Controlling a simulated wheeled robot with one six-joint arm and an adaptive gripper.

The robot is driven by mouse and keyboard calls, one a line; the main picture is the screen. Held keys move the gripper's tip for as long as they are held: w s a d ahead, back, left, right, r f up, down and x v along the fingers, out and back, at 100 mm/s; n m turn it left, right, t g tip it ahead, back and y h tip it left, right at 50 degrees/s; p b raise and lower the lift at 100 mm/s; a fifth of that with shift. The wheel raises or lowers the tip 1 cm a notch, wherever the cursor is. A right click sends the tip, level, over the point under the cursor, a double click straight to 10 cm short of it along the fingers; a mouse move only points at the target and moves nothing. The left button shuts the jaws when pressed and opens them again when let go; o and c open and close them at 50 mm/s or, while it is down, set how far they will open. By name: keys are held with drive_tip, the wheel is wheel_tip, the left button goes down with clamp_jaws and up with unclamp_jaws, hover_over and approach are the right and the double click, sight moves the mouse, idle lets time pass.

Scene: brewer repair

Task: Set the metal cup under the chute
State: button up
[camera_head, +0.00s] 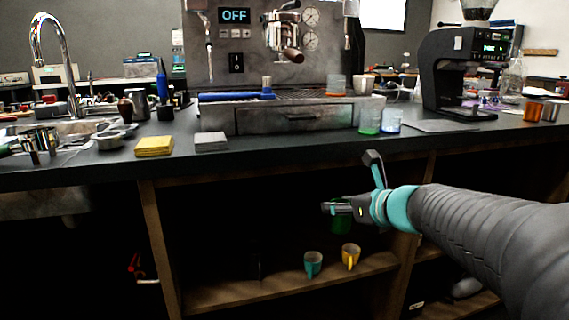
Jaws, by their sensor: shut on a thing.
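My gripper (338,207) is in front of the open shelf below the counter. It is shut on a dark green, cup-like thing (341,222), partly hidden by the fingers and the shade. A silver metal cup (138,103) stands on the counter at the left, near the sink. I cannot tell which is the task's metal cup. The black grinder (452,75) stands at the right of the counter, and its chute is too small and dark to make out.
The espresso machine (240,55) fills the back middle. Green and blue clear cups (369,122) stand by its right front corner. A teal mug (313,264) and a yellow mug (350,257) stand on the lower shelf. A yellow sponge (154,146) lies near the counter edge (280,155).

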drive_tip(key=w+d+f+m+h, duration=0.1)
drive_tip(key=w+f, duration=0.1)
drive_tip(key=f, duration=1.2)
drive_tip(key=w+d+f+m+t+h, duration=0.1)
drive_tip(key=w+d+f+h, duration=0.1)
drive_tip(key=f, duration=1.1)
drive_tip(key=shift+w+d+f+m+t, duration=0.15)
drive_tip(key=shift+d+f+m+t, duration=0.15)
drive_tip(key=shift+f+m, duration=0.1)
drive_tip(key=shift+d, duration=0.15)
